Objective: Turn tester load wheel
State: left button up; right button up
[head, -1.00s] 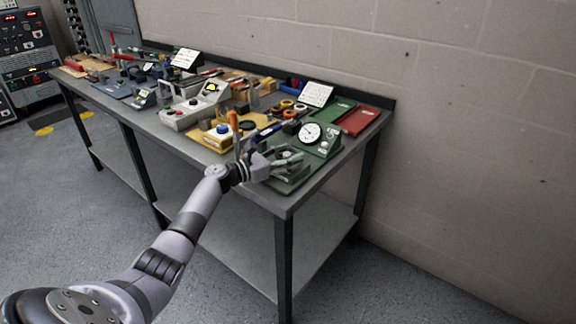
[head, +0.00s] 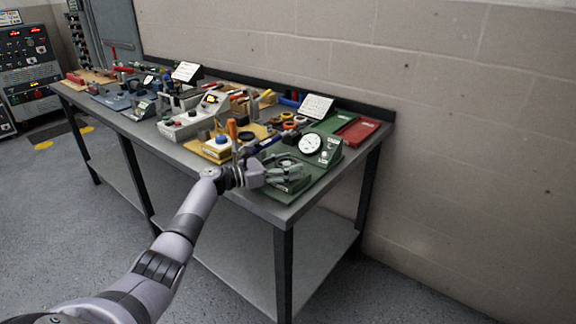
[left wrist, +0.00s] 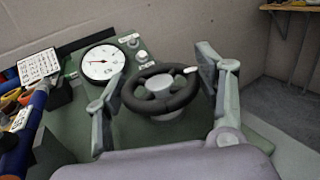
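The tester load wheel (left wrist: 161,92) is a black hand wheel on a grey hub, with a white mark on its rim at the right. It sits on the green tester base (left wrist: 128,128), in front of a round white dial (left wrist: 102,62). In the head view the dial (head: 310,144) stands at the right end of the bench and my gripper partly hides the wheel. My left gripper (left wrist: 165,82) is open, one finger on each side of the wheel, with visible room at the right finger. Whether the left finger touches the rim cannot be told. My right gripper is not in view.
The grey bench (head: 262,208) is crowded left of the tester with tools, blocks and small devices. An orange-handled tool (head: 232,131) stands close to my left wrist. The wall is behind.

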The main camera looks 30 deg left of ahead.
pick_arm(q)
jog(key=o, duration=0.3)
jog(key=v, duration=1.2)
jog(key=shift+d, duration=0.1)
dwell(1.1)
